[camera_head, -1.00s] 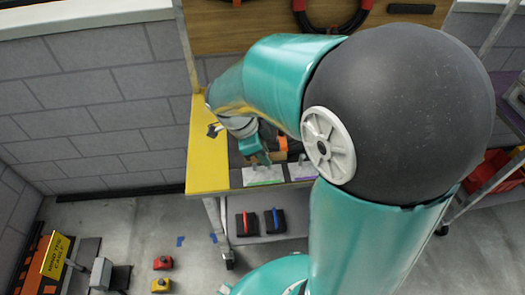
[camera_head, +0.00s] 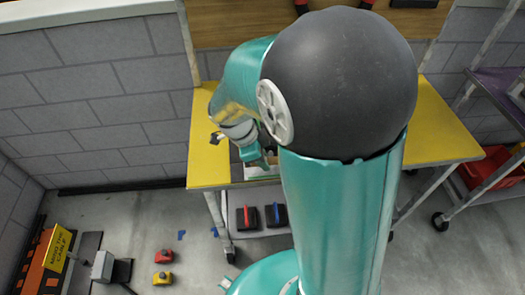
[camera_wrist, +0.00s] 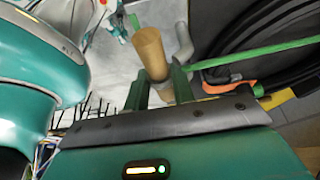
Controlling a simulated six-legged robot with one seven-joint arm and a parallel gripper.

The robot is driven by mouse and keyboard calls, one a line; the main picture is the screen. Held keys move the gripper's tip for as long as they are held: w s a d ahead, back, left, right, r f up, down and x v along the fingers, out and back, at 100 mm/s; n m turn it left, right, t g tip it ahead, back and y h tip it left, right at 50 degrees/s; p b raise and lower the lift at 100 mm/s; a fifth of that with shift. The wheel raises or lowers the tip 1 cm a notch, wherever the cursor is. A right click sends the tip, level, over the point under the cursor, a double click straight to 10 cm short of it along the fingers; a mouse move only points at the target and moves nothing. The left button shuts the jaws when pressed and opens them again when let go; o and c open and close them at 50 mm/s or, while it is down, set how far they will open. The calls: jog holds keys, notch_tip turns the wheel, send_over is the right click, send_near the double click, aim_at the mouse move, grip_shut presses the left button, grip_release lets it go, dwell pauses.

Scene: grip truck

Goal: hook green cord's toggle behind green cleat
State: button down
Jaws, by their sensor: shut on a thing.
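My gripper (camera_wrist: 160,88) is shut on a tan wooden toggle (camera_wrist: 148,48), which sticks out past the fingertips in the wrist view. A taut green cord (camera_wrist: 262,51) runs from beside the fingers to the upper right. A grey bent peg (camera_wrist: 183,42) stands just beyond the toggle; I cannot tell if they touch. A small green piece (camera_wrist: 135,22) shows further off, and I cannot tell if it is the green cleat. In the head view my gripper (camera_head: 262,163) is low over the bench by a white plate (camera_head: 262,173), partly hidden by my arm.
Black hose coils (camera_wrist: 265,35) with an orange clip (camera_wrist: 228,86) lie at the right of the wrist view. The yellow bench (camera_head: 432,125) is clear at right. Two black blocks with red and blue handles (camera_head: 276,216) sit on the lower shelf.

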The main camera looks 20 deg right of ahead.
jog(key=shift+w+f, duration=0.15)
jog(key=shift+f, duration=0.4)
jog(key=shift+w+f, duration=0.1)
